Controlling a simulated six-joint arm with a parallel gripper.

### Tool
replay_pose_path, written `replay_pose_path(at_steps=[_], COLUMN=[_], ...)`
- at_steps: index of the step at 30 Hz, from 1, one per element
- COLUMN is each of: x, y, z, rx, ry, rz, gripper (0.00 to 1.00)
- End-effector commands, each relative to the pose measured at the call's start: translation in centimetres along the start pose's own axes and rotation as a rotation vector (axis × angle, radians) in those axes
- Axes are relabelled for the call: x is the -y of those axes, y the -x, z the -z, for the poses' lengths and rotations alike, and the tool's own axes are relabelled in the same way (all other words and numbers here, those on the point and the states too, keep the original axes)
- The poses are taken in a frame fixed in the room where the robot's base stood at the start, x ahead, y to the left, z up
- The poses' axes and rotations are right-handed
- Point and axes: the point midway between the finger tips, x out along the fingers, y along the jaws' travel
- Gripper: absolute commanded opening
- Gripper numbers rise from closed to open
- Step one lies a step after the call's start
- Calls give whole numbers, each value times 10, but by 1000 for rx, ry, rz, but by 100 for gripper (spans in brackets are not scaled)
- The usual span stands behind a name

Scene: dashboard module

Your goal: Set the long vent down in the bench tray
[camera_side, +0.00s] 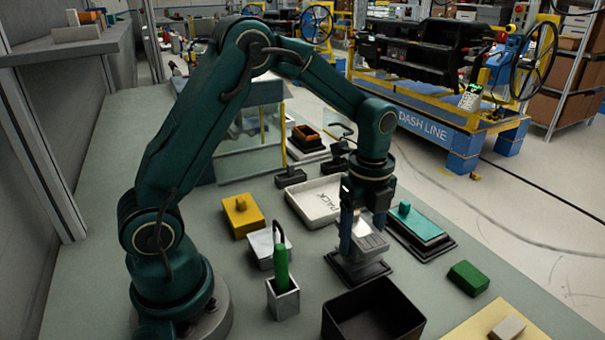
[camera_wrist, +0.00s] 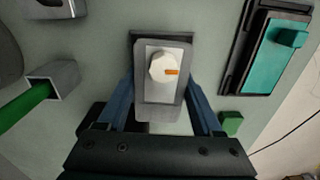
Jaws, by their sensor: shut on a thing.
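My gripper (camera_side: 362,235) points down, its blue fingers on both sides of a grey module (camera_side: 371,244). In the wrist view, the fingers (camera_wrist: 160,92) are shut on this module (camera_wrist: 143,112), which has a white round knob (camera_wrist: 165,67) with an orange mark. The module is over or in a dark base (camera_side: 358,270); I cannot tell whether it rests there. A white tray (camera_side: 296,207) with lettering lies just behind my gripper, its floor looking empty where visible. No piece is clearly recognisable as the long vent.
A teal block (camera_side: 415,222) sits in a dark frame to the right; a green block (camera_side: 468,278) lies nearer. A black bin (camera_side: 400,328) stands in front. A yellow block (camera_side: 242,215) and a metal holder (camera_side: 283,300) with a green-handled tool are at left.

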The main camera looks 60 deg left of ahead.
Motion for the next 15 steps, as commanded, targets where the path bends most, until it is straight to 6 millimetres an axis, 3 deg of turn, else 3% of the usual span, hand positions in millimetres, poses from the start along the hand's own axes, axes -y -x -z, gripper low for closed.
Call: replay_pose_path(at_steps=[3,15], x=[0,-44], y=[24,72], z=[-3,-79], rx=[0,1], ry=[3,8], rz=[7,4], gripper=[2,2])
